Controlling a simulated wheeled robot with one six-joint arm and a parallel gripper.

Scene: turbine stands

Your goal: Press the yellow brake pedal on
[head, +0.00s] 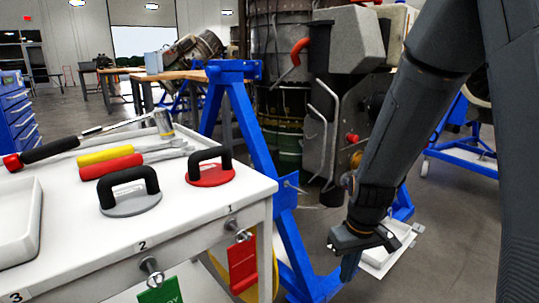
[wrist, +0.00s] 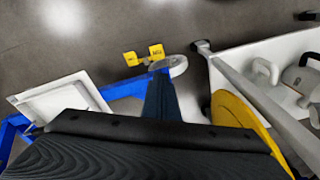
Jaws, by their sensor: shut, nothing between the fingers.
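In the wrist view a small yellow brake pedal (wrist: 157,51) with dark lettering, upside down here, sits beside a grey caster (wrist: 178,66) at the end of a blue stand leg (wrist: 125,88). A second, smaller yellow tab (wrist: 130,58) is just left of it. My gripper (wrist: 161,78) is shut and empty. In this picture its fingertips lie just below the lettered pedal; no contact is visible. In the head view my gripper (head: 348,275) points down, low beside the blue turbine stand (head: 290,225). The pedals cannot be made out in the head view.
A white cart (head: 185,215) with tools and handled discs stands at left; its edge is also at right in the wrist view. A yellow round thing (wrist: 240,115) is near my fingers. A white tray (wrist: 65,100) is at left. Grey floor (wrist: 70,35) beyond the pedals is clear.

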